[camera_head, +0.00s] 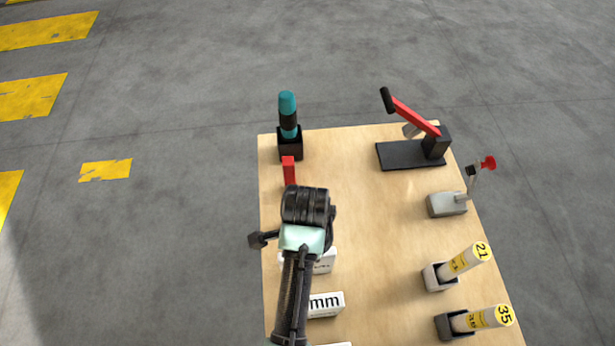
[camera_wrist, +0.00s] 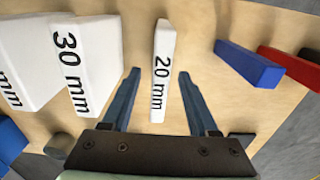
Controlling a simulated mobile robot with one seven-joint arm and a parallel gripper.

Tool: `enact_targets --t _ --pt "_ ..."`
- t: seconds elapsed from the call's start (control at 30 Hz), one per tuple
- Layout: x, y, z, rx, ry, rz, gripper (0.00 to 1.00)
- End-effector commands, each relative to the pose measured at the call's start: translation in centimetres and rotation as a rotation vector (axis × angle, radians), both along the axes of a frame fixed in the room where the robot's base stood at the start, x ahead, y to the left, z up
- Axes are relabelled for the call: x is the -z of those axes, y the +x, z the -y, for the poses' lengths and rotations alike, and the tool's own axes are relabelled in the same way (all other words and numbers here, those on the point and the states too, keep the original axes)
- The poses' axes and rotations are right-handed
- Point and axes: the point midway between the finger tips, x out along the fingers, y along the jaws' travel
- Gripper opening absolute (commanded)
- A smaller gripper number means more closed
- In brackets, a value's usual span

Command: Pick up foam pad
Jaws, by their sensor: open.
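In the wrist view, a narrow white pad (camera_wrist: 158,95) marked "20 mm" stands between the two fingers of my open gripper (camera_wrist: 159,73). Gaps show on both sides of it, and I cannot tell the height of the fingertips against it. A thicker white pad (camera_wrist: 92,60) marked "30 mm" is to its left, with another white pad (camera_wrist: 28,62) at the far left edge. In the head view, my arm covers the gripper's fingers and part of the white pads; one marked "mm" (camera_head: 328,304) shows beside the arm.
A blue block (camera_wrist: 248,64) and a red block (camera_wrist: 292,66) lie right of the pads. On the wooden table (camera_head: 375,240) stand a teal-handled tool (camera_head: 288,115), a red-levered press (camera_head: 415,145), a grey switch box (camera_head: 447,204) and two yellow-labelled tubes (camera_head: 462,262). The table's middle is clear.

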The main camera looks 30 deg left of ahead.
Motion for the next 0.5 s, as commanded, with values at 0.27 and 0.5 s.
enact_targets --t 0.27,0.5 --pt "1.9 0.0 0.1 0.0 -0.001 -0.002 0.6" --pt "5.1 0.0 0.1 0.0 -0.001 0.0 0.6"
